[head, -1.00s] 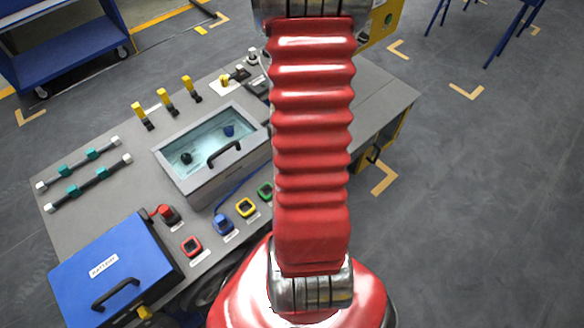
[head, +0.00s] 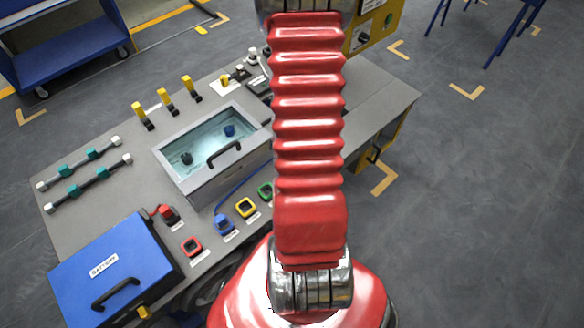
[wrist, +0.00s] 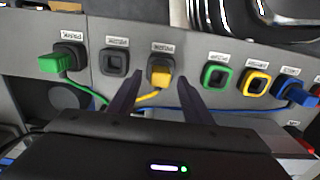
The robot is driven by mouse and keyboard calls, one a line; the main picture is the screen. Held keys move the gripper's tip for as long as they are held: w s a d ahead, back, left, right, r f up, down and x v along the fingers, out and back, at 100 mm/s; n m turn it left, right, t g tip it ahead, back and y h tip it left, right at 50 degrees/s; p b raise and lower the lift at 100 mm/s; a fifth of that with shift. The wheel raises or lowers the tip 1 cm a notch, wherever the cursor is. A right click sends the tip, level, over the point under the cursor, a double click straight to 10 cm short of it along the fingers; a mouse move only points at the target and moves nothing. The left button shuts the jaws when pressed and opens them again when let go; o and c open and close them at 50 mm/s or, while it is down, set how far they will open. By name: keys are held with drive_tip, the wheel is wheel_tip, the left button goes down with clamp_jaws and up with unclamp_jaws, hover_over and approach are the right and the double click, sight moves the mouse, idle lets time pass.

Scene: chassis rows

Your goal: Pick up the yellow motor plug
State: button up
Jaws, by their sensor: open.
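The yellow motor plug (wrist: 160,76) sits in a dark labelled socket in the panel in the wrist view, with a yellow cable running from it to the lower left. My gripper (wrist: 160,73) is open, with one dark finger on each side of the plug and nothing held. A gap shows between each finger and the plug. I cannot tell how far the fingertips are from the panel. In the head view my red arm hides this plug and the gripper is out of sight.
A green plug (wrist: 54,64) sits left of an empty dark socket (wrist: 114,62). To the right are a green-rimmed socket (wrist: 216,76), a yellow-rimmed socket (wrist: 257,82) and a blue plug (wrist: 293,92). A blue cable crosses below. A glass-lidded box (head: 205,180) and blue battery lid (head: 100,285) stand left.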

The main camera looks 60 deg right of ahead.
drive_tip(key=shift+f, duration=0.6)
drive_tip(key=shift+c, duration=0.3)
clamp_jaws()
drive_tip(key=shift+r, duration=0.1)
drive_tip(key=shift+r, duration=4.95)
